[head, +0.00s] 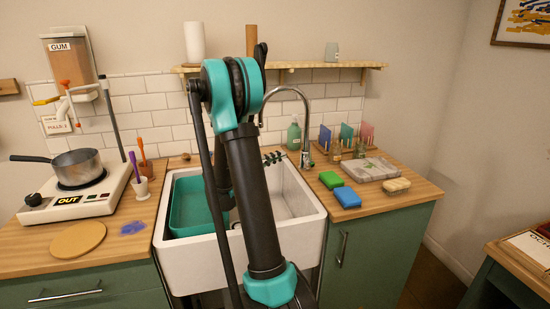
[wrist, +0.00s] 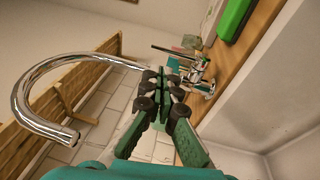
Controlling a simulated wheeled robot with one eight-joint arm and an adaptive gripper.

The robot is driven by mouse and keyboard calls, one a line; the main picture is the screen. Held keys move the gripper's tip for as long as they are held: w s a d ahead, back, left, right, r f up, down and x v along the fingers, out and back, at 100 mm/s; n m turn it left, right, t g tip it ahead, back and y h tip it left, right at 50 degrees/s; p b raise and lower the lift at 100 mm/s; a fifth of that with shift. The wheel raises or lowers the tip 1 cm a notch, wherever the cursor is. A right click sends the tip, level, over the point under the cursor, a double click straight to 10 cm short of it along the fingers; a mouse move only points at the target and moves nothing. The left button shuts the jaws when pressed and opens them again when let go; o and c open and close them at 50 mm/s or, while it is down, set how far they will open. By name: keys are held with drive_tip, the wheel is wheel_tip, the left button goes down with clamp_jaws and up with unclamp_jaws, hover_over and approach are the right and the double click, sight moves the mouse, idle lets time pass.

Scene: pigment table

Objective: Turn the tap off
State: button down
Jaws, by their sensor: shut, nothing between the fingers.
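The chrome tap (head: 307,125) stands behind the right part of the white sink (head: 290,245), its gooseneck arching left. In the wrist view the curved spout (wrist: 30,95) is at the left, and the tap's base (wrist: 200,82) is just right of my fingertips. A thin dark bar (wrist: 172,51), which looks like the tap's lever, sticks out there. I see no clear water stream at the spout's mouth. My gripper (wrist: 163,82) is shut and empty, its tips close to the tap's base; I cannot tell if they touch. In the head view my gripper (head: 274,157) shows partly behind my arm.
A teal basin (head: 190,207) sits in the sink's left part. Right of the tap are a green sponge (head: 331,179), a blue sponge (head: 347,197), a grey slab (head: 372,169) and small bottles. A soap bottle (head: 294,135) stands behind. A shelf (head: 320,65) runs above.

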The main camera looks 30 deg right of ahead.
sight(309, 145)
drive_tip(key=d+r, duration=0.1)
drive_tip(key=d, duration=0.8)
drive_tip(key=shift+s+d+r, duration=0.2)
drive_tip(key=shift+d, duration=0.2)
drive_tip(key=shift+s+d+r+y, duration=0.1)
drive_tip(key=shift+d+r+y, duration=0.1)
drive_tip(key=shift+d, duration=0.25)
drive_tip(key=shift+s+d+r+y, duration=0.1)
drive_tip(key=shift+d+y, duration=0.1)
drive_tip(key=shift+d, duration=0.25)
drive_tip(key=shift+r, duration=0.1)
drive_tip(key=shift+d, duration=0.1)
